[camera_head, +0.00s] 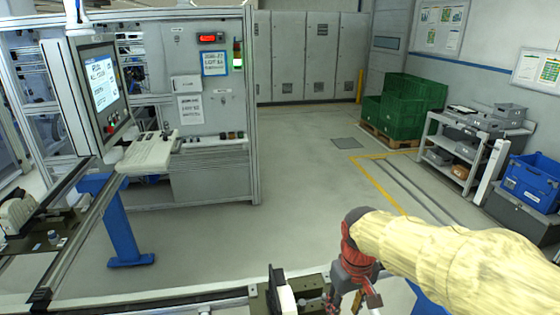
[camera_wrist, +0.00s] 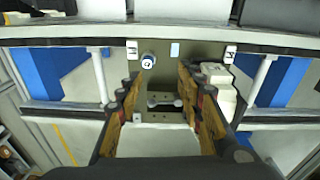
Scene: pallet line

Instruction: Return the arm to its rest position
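My arm, in a pale yellow cover (camera_head: 440,255), reaches in from the right edge of the head view. My gripper (camera_head: 352,298) points down over the line at the bottom of that view, its tips partly cut off. In the wrist view my gripper (camera_wrist: 158,78) is open, with two fingers well apart and no held thing visible between them. Below the fingers lies an olive pallet plate (camera_wrist: 185,50) with a round white and blue knob (camera_wrist: 148,60) and a grey metal piece (camera_wrist: 163,100). A white block (camera_wrist: 217,78) stands beside the right finger.
A conveyor rail (camera_head: 150,300) runs along the bottom of the head view. A monitor (camera_head: 95,85) and keyboard shelf (camera_head: 150,152) stand at left. Green crates (camera_head: 405,105), a grey shelf cart (camera_head: 465,145) and a blue bin (camera_head: 530,182) stand at right. The middle floor is clear.

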